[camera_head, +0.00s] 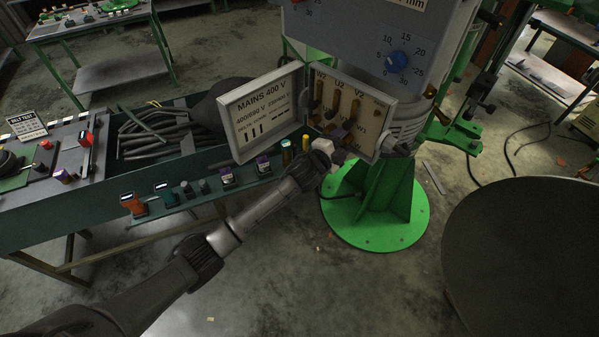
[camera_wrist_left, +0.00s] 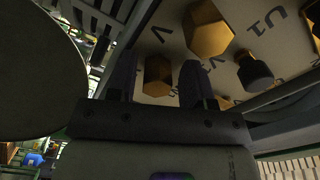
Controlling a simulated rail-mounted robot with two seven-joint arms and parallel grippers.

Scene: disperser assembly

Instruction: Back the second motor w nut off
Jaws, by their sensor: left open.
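The motor's terminal box (camera_head: 383,114) is open, with brass terminals under W2, U2 and V2 labels; a W1 label shows near its lower edge. My left gripper (camera_head: 345,136) is at the lower terminals and hides part of them. In the left wrist view its two dark fingers (camera_wrist_left: 156,82) are apart, with a brass hex nut (camera_wrist_left: 157,72) seen between them. I cannot tell whether they touch it. The label behind that nut is partly hidden, so its terminal is unclear. Another brass nut (camera_wrist_left: 208,28) and a dark-tipped brass terminal (camera_wrist_left: 254,71) sit nearby. My right gripper is not in view.
The hinged cover (camera_head: 262,112) marked MAINS 400 V stands open left of the terminals. The grey control housing (camera_head: 350,35) is above. A green bench (camera_head: 90,208) with tools and a parts rail is at left. A large dark round surface (camera_head: 530,255) is at lower right.

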